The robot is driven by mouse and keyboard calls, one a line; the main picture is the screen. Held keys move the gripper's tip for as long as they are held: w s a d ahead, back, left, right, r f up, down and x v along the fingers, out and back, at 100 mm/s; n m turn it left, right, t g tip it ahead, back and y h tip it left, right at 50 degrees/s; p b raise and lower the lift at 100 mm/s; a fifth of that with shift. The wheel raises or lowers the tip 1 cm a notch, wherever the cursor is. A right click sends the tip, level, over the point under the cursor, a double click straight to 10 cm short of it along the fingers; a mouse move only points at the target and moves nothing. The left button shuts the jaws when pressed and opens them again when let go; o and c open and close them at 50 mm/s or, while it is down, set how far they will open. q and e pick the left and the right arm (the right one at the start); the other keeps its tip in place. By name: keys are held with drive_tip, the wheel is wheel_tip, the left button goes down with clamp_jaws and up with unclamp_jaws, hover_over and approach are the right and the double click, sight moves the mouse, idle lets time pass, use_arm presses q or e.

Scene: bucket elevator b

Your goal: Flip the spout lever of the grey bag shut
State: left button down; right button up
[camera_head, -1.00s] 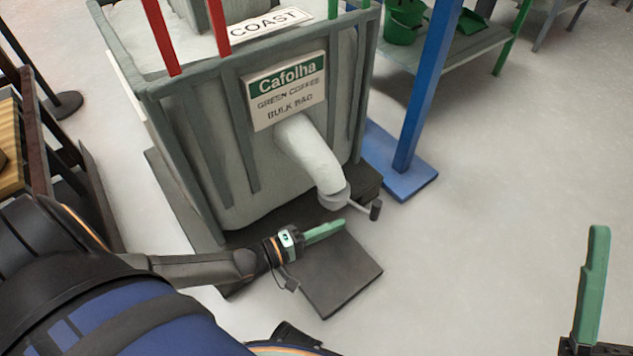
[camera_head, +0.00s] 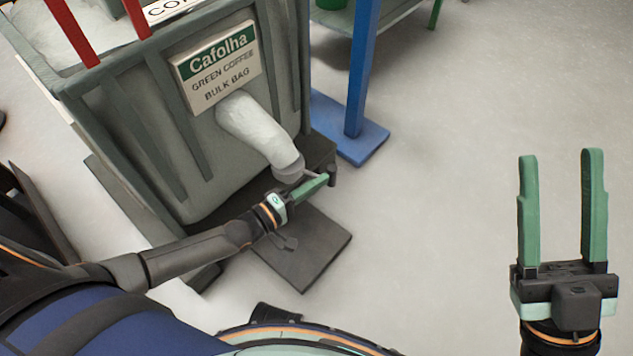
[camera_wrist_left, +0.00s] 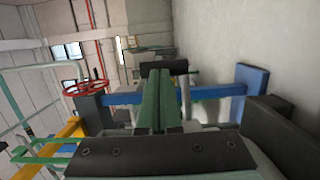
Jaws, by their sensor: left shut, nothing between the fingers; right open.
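The grey bag (camera_head: 180,130) stands in a frame, with a sign reading Cafolha Green Coffee Bulk Bag. Its pale spout (camera_head: 253,130) hangs down to the right and ends in a grey collar. The spout lever's dark grip (camera_head: 332,175) sticks out to the right of the collar. My left gripper (camera_head: 324,180) is shut and empty, with its green fingertips right beside the lever grip; whether they touch cannot be told. In the left wrist view, the shut fingers (camera_wrist_left: 157,80) point at a dark bar, probably the grip (camera_wrist_left: 165,67). My right gripper (camera_head: 560,155) is open, away at the right.
A dark plate (camera_head: 305,250) lies on the floor below the spout. A blue post (camera_head: 361,70) on a blue foot (camera_head: 350,140) stands behind the lever. A table (camera_head: 385,20) is at the back. The floor at the right is clear.

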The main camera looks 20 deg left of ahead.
sight(328, 171)
use_arm(q)
drive_tip(key=w+y, duration=0.1)
drive_tip(key=w, duration=0.1)
drive_tip(key=w+d+n+t+y, duration=0.1)
drive_tip(key=w, duration=0.1)
drive_tip(key=shift+w, duration=0.1)
drive_tip(key=shift+w+d+n+y, duration=0.3)
drive_tip(key=shift+n+y, duration=0.1)
drive_tip(key=shift+n, duration=0.2)
drive_tip(key=shift+w+a+n+t+y, duration=0.25)
drive_tip(key=shift+w+n+t+y, duration=0.25)
drive_tip(key=shift+w+y, duration=0.35)
drive_tip(key=shift+w+a+b, duration=0.2)
drive_tip(key=shift+w+b, duration=0.25)
drive_tip(key=shift+w, duration=0.1)
drive_tip(key=shift+w+a+b, duration=0.2)
drive_tip(key=shift+w+b, duration=0.2)
drive_tip(key=shift+w, duration=0.15)
drive_tip(key=shift+a, duration=0.1)
